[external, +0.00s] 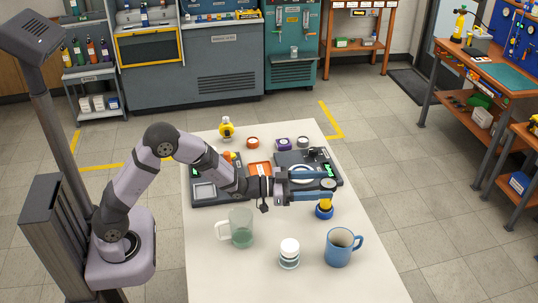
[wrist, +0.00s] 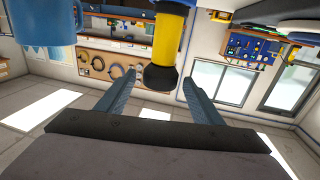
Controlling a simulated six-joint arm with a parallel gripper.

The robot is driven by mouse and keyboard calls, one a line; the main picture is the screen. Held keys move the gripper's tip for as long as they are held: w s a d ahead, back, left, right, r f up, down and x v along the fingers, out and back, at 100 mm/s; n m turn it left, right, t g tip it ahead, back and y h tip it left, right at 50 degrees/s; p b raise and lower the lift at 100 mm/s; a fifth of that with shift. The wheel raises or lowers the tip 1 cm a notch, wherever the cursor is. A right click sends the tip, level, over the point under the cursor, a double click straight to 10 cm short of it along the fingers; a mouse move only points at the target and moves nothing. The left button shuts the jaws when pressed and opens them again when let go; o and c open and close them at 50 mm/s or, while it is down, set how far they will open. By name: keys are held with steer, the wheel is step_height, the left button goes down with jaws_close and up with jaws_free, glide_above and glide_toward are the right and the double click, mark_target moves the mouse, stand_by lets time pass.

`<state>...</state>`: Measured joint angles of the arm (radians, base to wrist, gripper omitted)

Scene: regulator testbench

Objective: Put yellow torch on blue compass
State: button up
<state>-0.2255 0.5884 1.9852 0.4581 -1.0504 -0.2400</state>
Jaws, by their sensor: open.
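The yellow torch (external: 326,203) stands upright near the right edge of the table, with a black end and a yellow body. Its foot meets a blue round piece (external: 324,213), which looks like the blue compass, though it is too small to be sure. My gripper (external: 322,190) is open at the torch's upper part. In the upside-down wrist view, the torch (wrist: 167,45) shows between the spread fingers (wrist: 159,77), with a gap on each side. Blue also shows at its far end at the top edge. How deep the torch sits between the fingers is unclear.
A blue mug (external: 340,248), a white-lidded jar (external: 289,253) and a clear mug (external: 241,228) stand on the near table (external: 235,275). Dark test units (external: 213,192) and an orange tray (external: 259,168) lie behind. A yellow bottle (external: 226,128) and small round items line the back.

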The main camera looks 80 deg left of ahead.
steer(key=shift+s+a+b, duration=0.15)
steer(key=shift+s, duration=0.75)
steer(key=shift+s+a+b, duration=0.1)
steer(key=shift+s+a, duration=0.1)
steer(key=shift+s, duration=0.75)
steer(key=shift+s+a+b, duration=0.15)
steer(key=shift+s, duration=0.75)
